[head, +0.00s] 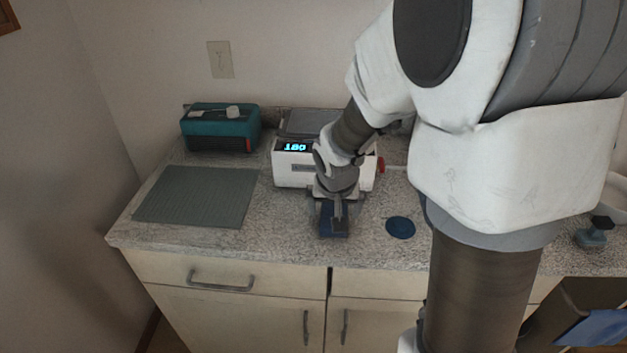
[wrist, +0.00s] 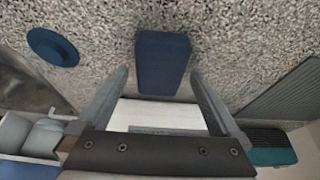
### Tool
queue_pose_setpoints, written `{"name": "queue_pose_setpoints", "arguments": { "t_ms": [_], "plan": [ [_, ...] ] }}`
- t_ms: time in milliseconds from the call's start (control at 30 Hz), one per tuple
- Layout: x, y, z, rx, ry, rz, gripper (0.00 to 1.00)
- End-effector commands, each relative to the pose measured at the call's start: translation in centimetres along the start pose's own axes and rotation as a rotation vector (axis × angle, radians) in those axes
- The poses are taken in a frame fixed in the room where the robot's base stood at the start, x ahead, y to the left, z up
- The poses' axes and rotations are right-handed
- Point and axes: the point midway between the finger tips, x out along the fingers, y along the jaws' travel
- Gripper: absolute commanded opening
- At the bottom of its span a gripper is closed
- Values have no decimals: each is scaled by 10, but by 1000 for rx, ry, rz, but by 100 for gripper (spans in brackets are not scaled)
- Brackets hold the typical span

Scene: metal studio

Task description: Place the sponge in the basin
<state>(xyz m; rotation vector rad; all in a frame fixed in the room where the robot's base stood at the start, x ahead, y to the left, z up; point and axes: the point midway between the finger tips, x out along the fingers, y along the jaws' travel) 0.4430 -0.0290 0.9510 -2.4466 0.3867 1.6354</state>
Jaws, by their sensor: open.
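A dark blue block (head: 335,226), which looks like the sponge, lies on the speckled counter in front of a white device. My gripper (head: 333,218) is above it, pointing down, and partly hides it in the head view. In the wrist view the block (wrist: 163,62) lies ahead between the two fingers of my gripper (wrist: 157,80), with a gap on each side. The gripper is open and holds nothing. A pale rounded vessel (head: 612,190), possibly the basin, shows at the right edge of the head view, mostly hidden by my arm.
The white device (head: 294,174) with a lit display stands right behind the block. A round blue disc (head: 400,227) lies to its right. A grey-green mat (head: 196,196) and a teal box (head: 221,128) are at left. A small blue item (head: 591,237) is at far right.

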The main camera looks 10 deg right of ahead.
Motion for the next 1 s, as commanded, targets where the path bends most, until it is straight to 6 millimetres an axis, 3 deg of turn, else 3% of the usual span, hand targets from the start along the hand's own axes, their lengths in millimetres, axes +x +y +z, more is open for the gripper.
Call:
{"name": "queue_pose_setpoints", "arguments": {
  "t_ms": [200,1000],
  "plan": [
    [17,0,0,2,-1,1,100],
    [21,0,2,0,1,0,100]
  ]
}}
